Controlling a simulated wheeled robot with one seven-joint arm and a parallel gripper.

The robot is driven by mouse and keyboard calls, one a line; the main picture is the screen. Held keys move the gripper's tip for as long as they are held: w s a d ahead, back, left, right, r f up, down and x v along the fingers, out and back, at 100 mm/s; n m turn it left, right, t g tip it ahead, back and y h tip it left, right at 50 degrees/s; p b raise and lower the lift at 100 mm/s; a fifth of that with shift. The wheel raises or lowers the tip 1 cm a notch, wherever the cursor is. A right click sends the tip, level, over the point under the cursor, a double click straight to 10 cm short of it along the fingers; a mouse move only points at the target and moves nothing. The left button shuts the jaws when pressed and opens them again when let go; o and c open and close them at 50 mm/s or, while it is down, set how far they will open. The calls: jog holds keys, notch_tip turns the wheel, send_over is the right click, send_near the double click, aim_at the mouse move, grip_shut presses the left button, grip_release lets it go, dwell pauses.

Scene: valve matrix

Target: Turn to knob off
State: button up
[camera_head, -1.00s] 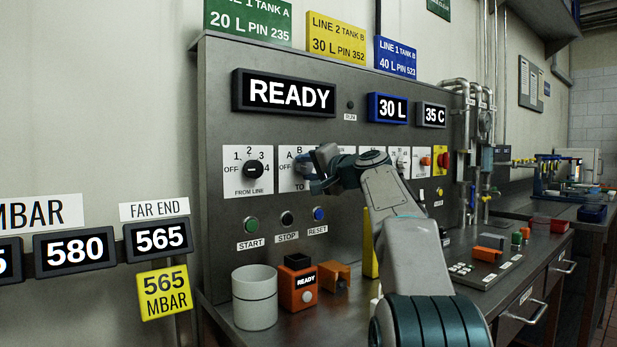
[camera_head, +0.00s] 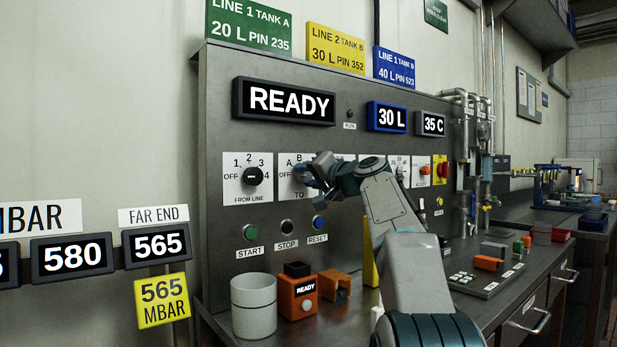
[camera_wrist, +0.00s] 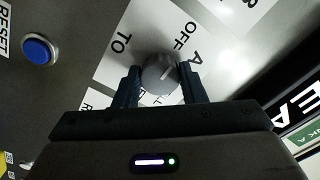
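The TO selector panel (camera_head: 285,190) is a white plate with OFF, A and B marks, right of the FROM LINE knob (camera_head: 252,175). In the wrist view the grey round TO knob (camera_wrist: 160,74) sits between the two dark fingers of my gripper (camera_wrist: 160,82), which are close against its sides. Its white pointer line slants up and right, between the OFF and A marks; I cannot tell exactly which it meets. In the head view my gripper (camera_head: 310,178) is at the panel and covers most of the TO knob.
Below are green START (camera_head: 249,232), black STOP (camera_head: 287,227) and blue RESET (camera_head: 319,222) buttons; RESET is near my gripper. On the bench stand a white cylinder (camera_head: 253,308) and an orange READY box (camera_head: 297,298). The display (camera_head: 285,101) reads READY.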

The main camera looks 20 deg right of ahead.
jog(key=o, duration=0.4)
jog(key=shift+s, duration=0.1)
jog(key=b+v, duration=0.2)
jog(key=v, duration=1.1)
jog(key=shift+s+d, duration=0.15)
jog(key=shift+s, duration=0.15)
